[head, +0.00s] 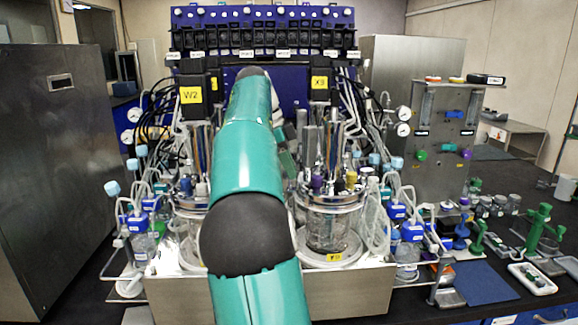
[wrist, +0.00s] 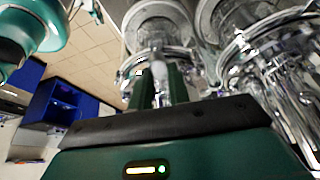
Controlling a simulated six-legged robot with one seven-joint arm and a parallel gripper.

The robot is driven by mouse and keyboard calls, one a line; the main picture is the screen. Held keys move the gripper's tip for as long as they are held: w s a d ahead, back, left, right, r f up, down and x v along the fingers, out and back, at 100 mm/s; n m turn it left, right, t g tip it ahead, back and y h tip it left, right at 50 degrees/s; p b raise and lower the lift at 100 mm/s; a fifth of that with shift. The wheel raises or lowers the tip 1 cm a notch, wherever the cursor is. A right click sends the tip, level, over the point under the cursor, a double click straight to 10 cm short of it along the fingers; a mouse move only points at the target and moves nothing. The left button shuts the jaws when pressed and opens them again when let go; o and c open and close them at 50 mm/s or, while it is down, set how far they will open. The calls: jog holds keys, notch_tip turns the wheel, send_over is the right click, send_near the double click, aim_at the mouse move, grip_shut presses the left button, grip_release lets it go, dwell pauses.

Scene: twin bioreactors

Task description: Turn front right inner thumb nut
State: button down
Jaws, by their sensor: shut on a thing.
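In the wrist view, the two dark green fingers of my gripper (wrist: 160,84) point at the rim of a glass vessel with a bright metal lid (wrist: 150,55). They are shut on a small silver piece (wrist: 160,73), which looks like the thumb nut; its shape is mostly hidden between the fingers. In the head view, my teal arm reaches over the middle of the bench and hides the nut. The right bioreactor (head: 332,225), a glass vessel with a crowded metal lid, stands just right of the arm. The left bioreactor (head: 190,205) is partly behind the arm.
Tubing and blue-capped bottles (head: 140,240) crowd both sides of the vessels. A steel gauge panel (head: 440,125) stands at the right. Green fittings (head: 540,225) and a blue mat (head: 485,283) lie on the right bench. A steel cabinet (head: 55,170) closes the left side.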

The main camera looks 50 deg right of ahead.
jog(key=shift+m+y, duration=0.3)
jog(key=shift+m, duration=0.3)
jog(key=c, duration=1.3)
grip_release()
jog(key=shift+r, duration=0.2)
